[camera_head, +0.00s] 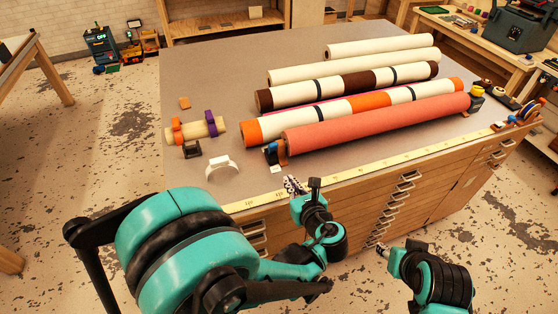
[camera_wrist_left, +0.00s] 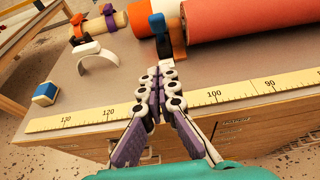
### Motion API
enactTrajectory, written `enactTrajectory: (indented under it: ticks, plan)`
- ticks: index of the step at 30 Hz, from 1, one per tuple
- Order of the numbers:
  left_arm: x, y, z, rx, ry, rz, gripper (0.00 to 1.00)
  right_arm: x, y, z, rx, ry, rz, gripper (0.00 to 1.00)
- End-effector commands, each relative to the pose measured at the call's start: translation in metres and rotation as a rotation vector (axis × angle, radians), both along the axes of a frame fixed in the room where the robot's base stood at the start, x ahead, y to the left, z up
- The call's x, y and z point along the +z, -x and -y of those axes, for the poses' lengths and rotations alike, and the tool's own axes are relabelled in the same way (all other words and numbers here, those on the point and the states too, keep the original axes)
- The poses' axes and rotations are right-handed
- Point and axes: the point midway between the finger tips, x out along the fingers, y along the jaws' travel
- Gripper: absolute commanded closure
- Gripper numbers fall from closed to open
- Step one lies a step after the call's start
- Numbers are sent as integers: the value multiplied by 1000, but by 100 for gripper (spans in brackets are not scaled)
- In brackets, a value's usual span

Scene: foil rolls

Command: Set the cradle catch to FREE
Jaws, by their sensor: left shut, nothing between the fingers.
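The coral roll (camera_head: 375,125) lies along the front of the table, its left end in an orange cradle (camera_head: 282,153). A small blue-and-black part, seemingly the catch (camera_head: 269,153), sits at that end; it also shows in the left wrist view (camera_wrist_left: 158,24), beside the orange cradle (camera_wrist_left: 178,36). No FREE marking is readable, so its setting is unclear. My left gripper (camera_head: 291,184) is shut and empty. In the left wrist view its fingertips (camera_wrist_left: 160,70) are just below the catch, seemingly apart from it. My right gripper (camera_head: 384,251) is low, beyond the table front, its fingers too small to judge.
A yellow ruler strip (camera_head: 350,165) runs along the table's front edge. A white arch (camera_head: 222,167), a black block (camera_head: 191,149) and a short tan roll with orange and purple bands (camera_head: 197,131) lie left of the cradle. More rolls (camera_head: 350,88) lie behind.

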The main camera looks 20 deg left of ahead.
Motion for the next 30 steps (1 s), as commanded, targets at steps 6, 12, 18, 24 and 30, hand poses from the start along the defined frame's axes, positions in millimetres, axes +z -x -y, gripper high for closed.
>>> enactTrajectory:
  ticks: [6, 12, 18, 24, 30]
  plan:
    - [-11, -21, -15, 5, 1, 1, 100, -8, 0, 0, 0, 0, 0, 60]
    - [-27, -55, -38, 6, 2, 0, 100, -19, 0, 0, 0, 0, 0, 60]
    - [-31, -84, -58, 4, 1, 0, 100, -26, 0, 0, 0, 0, 0, 60]
    - [-20, -102, -70, 2, 3, 1, 100, -28, 0, 0, 0, 0, 0, 60]
    - [-17, -107, -72, 0, 1, 0, 100, -28, 0, 0, 0, 0, 0, 60]
